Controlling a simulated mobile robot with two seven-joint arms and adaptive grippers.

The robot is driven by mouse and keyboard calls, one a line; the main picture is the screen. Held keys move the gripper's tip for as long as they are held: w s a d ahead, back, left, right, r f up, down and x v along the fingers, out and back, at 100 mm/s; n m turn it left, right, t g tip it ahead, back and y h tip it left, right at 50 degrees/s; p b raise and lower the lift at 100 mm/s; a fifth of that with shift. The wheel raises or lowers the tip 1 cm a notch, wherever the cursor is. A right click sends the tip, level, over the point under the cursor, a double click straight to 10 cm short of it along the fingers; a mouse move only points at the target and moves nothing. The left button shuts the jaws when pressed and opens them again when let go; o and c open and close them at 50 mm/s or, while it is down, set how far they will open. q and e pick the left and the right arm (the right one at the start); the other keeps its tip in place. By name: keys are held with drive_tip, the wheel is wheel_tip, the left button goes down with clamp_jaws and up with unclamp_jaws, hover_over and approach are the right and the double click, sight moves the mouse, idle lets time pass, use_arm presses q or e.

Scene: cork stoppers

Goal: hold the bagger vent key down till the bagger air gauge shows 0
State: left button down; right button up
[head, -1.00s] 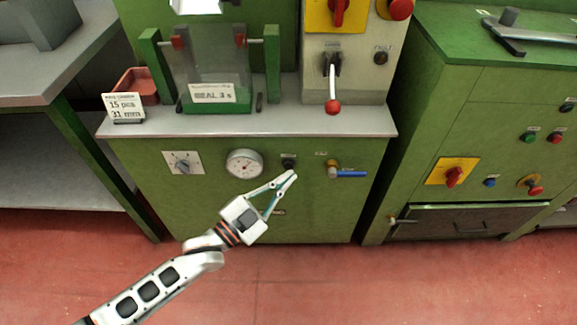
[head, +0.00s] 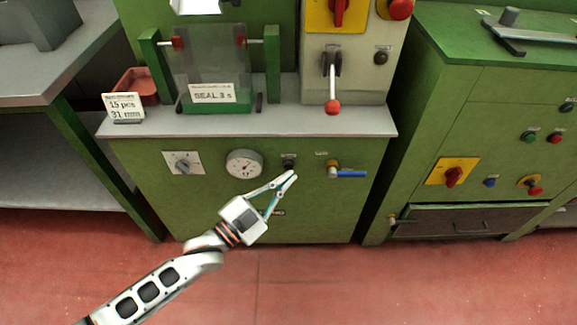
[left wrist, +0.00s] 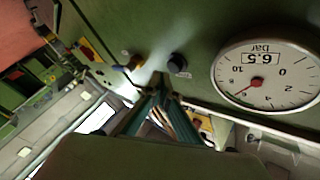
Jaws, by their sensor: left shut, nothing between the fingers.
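The bagger air gauge (head: 244,163) is a round white dial on the green cabinet front. In the left wrist view the dial (left wrist: 285,92) shows tilted, marked bar, with its red needle near 6 and not at 0. A small black key (head: 289,160), seemingly the vent key, sits right of the gauge; it also shows in the left wrist view (left wrist: 178,63). My left gripper (head: 293,175) is shut and empty, its fingertips just below the key in the head view. They look apart from the key in the left wrist view. My right gripper is not in view.
A blue-handled valve (head: 348,174) is right of the key, and a rotary knob (head: 183,163) is left of the gauge. Above are the grey ledge (head: 300,120), a red-ball lever (head: 333,106) and a sign (head: 124,107). Open floor (head: 300,285) lies in front.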

use_arm(q)
drive_tip(key=shift+w, duration=0.2)
drive_tip(key=shift+w, duration=0.25)
drive_tip(key=shift+w, duration=0.1)
idle(0.4)
drive_tip(key=shift+w, duration=0.35)
idle(0.4)
idle(0.7)
idle(0.7)
idle(0.7)
